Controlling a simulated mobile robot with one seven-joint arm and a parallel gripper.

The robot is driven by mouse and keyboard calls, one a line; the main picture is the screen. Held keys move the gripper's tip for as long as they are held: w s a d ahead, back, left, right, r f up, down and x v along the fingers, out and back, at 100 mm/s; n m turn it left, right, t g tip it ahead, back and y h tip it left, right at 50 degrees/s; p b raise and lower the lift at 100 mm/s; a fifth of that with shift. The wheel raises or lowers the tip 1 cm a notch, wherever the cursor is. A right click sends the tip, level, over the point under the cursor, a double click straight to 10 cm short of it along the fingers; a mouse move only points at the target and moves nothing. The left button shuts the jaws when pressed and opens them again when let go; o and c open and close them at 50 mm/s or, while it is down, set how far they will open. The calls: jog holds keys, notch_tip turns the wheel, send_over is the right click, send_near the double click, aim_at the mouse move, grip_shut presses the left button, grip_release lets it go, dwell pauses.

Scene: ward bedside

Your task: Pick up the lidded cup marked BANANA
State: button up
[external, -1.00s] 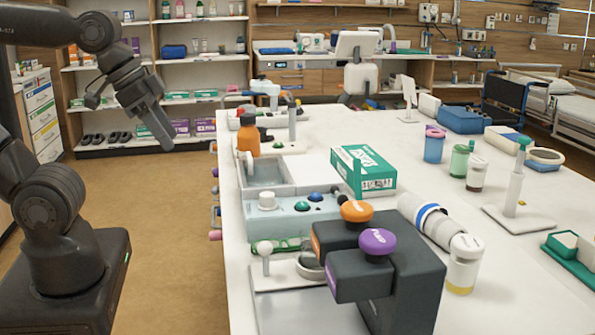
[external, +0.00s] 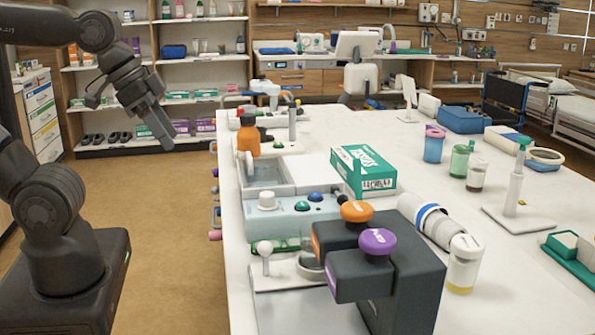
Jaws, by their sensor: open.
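Several cups stand on the white table, and I cannot read BANANA on any of them. A clear cup with a white lid and yellow contents (external: 464,265) stands upright at the front right, beside the dark machine. Farther back are a blue cup with a pinkish lid (external: 433,148), a green cup (external: 460,161) and a clear cup with dark contents (external: 476,174). My gripper (external: 168,143) hangs in the air at the left, over the floor and short of the table. It is open and holds nothing; its fingertips show small. It is far from all the cups.
A dark machine with orange and purple knobs (external: 405,290) stands at the table's front. Near it lie a white cylinder with a blue band (external: 428,219) and a green box (external: 364,172). An orange bottle (external: 248,140) stands at the left edge. A white stand (external: 514,190) rises at the right.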

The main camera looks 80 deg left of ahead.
jog(key=o, duration=0.6)
jog(key=shift+c, duration=0.2)
jog(key=w+d+r+m, duration=0.1)
jog(key=w+d+r, duration=0.1)
jog(key=w, duration=0.5)
jog(key=w+d+r, duration=0.2)
jog(key=w, duration=0.5)
jog(key=m+h, duration=0.2)
jog(key=m, duration=0.1)
send_over(465, 261)
jog(key=s+a, duration=0.3)
jog(key=a, duration=0.2)
notch_tip(465, 261, down, 14)
jog(key=shift+m, duration=0.3)
jog(key=shift+s+d+x, duration=0.1)
jog(key=shift+d+x, duration=0.05)
jog(key=shift+x, duration=1.8)
jog(key=shift+s+d+x, duration=0.1)
jog(key=shift+s+x, duration=0.05)
jog(key=shift+x, duration=1.75)
jog(key=shift+s+d+x, duration=0.1)
jog(key=shift+d+x, duration=0.05)
jog(key=shift+x, duration=1.8)
